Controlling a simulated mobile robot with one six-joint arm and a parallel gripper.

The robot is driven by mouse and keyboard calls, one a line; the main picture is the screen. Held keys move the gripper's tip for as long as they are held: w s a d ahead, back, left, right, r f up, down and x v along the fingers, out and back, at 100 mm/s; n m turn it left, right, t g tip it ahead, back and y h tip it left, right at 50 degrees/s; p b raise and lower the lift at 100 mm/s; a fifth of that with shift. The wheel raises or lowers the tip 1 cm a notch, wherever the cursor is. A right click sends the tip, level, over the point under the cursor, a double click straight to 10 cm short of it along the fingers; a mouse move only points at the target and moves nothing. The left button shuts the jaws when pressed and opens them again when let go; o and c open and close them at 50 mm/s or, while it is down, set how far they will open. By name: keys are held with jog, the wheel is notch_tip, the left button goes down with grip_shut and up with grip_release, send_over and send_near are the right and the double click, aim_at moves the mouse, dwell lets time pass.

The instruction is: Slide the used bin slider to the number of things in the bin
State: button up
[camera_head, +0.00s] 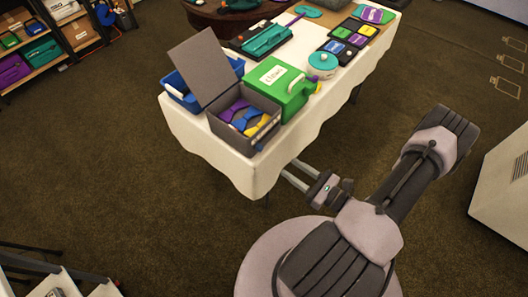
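A grey bin (226,131) with its lid (203,62) raised stands at the near corner of the table. Purple, blue and yellow cloth-like things (240,115) lie in it; they overlap, so I cannot tell how many. A small blue part (260,146) shows low on the bin's right-hand side; I cannot tell whether it is the slider, and no numbers are readable. My gripper (288,169) is off the table's near edge, to the right of and below the bin in the picture. Its two pale fingers are apart with nothing between them, pointing toward the table.
A green box (285,95) with a white label stands beside the bin; a blue crate (178,90) is behind it. A teal round pot (322,63) and trays are farther along the white-clothed table (222,154). A white cabinet (500,190) stands right. Carpet (130,180) is clear at left.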

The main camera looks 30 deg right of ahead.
aim_at(262, 149)
jog(key=b+x, duration=0.2)
jog(key=x, duration=0.9)
jog(key=shift+w+a, duration=0.1)
jog(key=shift+w, duration=0.15)
grip_shut()
dwell(0.7)
